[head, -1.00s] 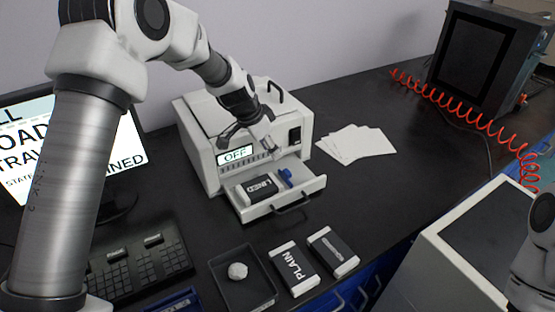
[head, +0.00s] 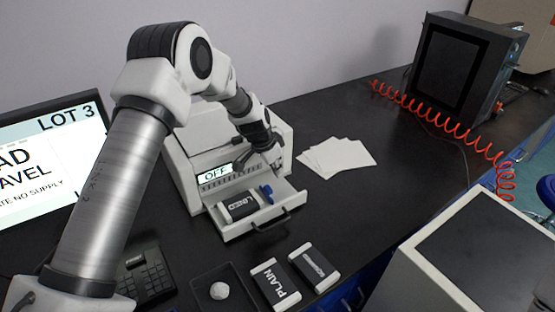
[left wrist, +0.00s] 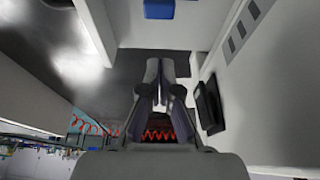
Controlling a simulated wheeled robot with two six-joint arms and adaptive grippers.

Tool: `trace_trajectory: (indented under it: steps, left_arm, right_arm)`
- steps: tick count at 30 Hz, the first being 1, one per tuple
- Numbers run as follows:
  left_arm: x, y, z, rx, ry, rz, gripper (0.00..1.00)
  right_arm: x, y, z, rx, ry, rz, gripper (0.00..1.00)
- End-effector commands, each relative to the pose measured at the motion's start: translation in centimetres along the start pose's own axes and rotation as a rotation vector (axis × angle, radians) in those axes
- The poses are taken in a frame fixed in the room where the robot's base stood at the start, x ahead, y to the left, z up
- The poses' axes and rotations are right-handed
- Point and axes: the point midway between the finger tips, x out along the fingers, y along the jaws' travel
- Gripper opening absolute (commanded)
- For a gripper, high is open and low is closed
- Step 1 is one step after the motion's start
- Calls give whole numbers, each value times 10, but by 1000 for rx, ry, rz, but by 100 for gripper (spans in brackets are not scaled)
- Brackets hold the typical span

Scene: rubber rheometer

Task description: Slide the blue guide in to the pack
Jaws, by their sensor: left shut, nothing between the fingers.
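The blue guide (head: 266,193) sits in the open drawer (head: 286,211) of the white machine, to the right of the pack labelled LINED (head: 238,207). A small gap seems to lie between guide and pack. My left gripper (head: 264,160) is at the machine's front, above the back of the drawer and a little above the guide. In the left wrist view, the gripper's fingers (left wrist: 160,68) are together with nothing held, and the blue guide (left wrist: 159,9) shows at the top edge, apart from them. My right gripper is not in view.
The machine's display (head: 215,175) reads OFF. In front of the drawer are a dark tray (head: 205,285) with a white lump, the PLAIN pack (head: 275,284) and another dark pack (head: 315,266).

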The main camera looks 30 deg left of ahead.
Motion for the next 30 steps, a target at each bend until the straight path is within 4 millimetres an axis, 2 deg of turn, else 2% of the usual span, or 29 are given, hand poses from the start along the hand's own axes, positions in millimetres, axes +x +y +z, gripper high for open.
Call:
trace_trajectory:
  steps: [5, 7, 12, 25, 30]
  left_arm:
    - [39, 1, 0, 2, -3, 1, 0]
    - [31, 0, 10, -2, -1, 2, 0]
    - [26, 0, 32, -1, 0, 1, 0]
    - [26, 0, 40, 1, 0, 0, 0]
    - [18, -1, 64, -4, -2, 1, 0]
  right_arm:
    - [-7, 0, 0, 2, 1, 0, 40]
    - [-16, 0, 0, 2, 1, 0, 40]
    - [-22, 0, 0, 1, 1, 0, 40]
    - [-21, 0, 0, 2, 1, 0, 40]
    - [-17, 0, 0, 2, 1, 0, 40]
